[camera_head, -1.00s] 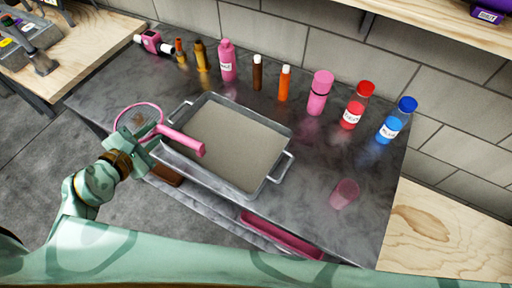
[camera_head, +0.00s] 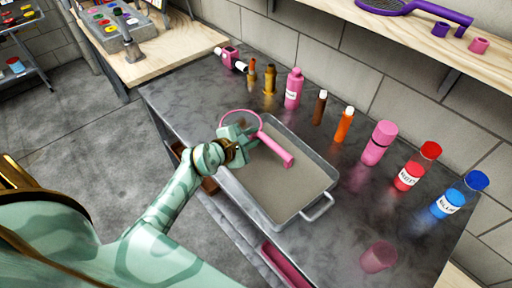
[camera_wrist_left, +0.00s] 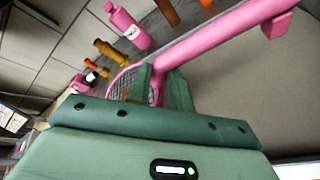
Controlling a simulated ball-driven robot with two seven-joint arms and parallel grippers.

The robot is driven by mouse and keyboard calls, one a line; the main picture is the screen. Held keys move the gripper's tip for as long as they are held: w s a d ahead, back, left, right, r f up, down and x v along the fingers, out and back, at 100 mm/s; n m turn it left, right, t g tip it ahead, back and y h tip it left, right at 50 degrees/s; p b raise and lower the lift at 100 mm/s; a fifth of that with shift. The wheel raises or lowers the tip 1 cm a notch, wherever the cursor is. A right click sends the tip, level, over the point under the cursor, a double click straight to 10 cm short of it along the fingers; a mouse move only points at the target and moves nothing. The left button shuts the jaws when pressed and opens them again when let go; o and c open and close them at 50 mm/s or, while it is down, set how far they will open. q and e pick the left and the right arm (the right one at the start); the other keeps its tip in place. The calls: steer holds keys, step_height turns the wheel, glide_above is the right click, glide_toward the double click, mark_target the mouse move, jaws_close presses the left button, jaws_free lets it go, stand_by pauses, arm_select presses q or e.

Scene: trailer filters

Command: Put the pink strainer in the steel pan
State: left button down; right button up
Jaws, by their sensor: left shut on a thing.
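The pink strainer has a round mesh head and a thick handle (camera_head: 275,149). My left gripper (camera_head: 247,137) is shut on it near where the handle meets the rim. The handle reaches over the inside of the steel pan (camera_head: 318,199), and the mesh head is at the pan's far left corner, partly hidden by the gripper. The left wrist view shows the handle (camera_wrist_left: 225,35) running up to the right from the fingers (camera_wrist_left: 160,85). I cannot tell whether the strainer touches the pan. My right gripper is not in view.
A row of bottles stands behind the pan, including a pink bottle (camera_head: 293,89), an orange one (camera_head: 344,126) and a blue-capped one (camera_head: 459,195). A pink cup (camera_head: 378,257) stands at the right front. A shelf above holds a purple strainer (camera_head: 415,10).

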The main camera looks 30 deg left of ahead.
arm_select(q)
steer(key=shift+w+d+f, duration=0.1)
steer(key=shift+w+f, duration=0.35)
steer(key=shift+f, duration=0.1)
steer(key=shift+w+f+b, duration=0.1)
steer(key=shift+f+b, duration=1.25)
steer(key=shift+f, duration=0.75)
steer(key=c, duration=1.3)
jaws_free()
steer(key=shift+o, duration=0.2)
steer(key=shift+r, duration=0.15)
steer(key=shift+r+p, duration=0.3)
steer(key=shift+r, duration=0.05)
steer(key=p+v, duration=0.2)
steer(key=v, duration=1)
steer(key=shift+p, duration=0.3)
steer(key=shift+d, duration=0.1)
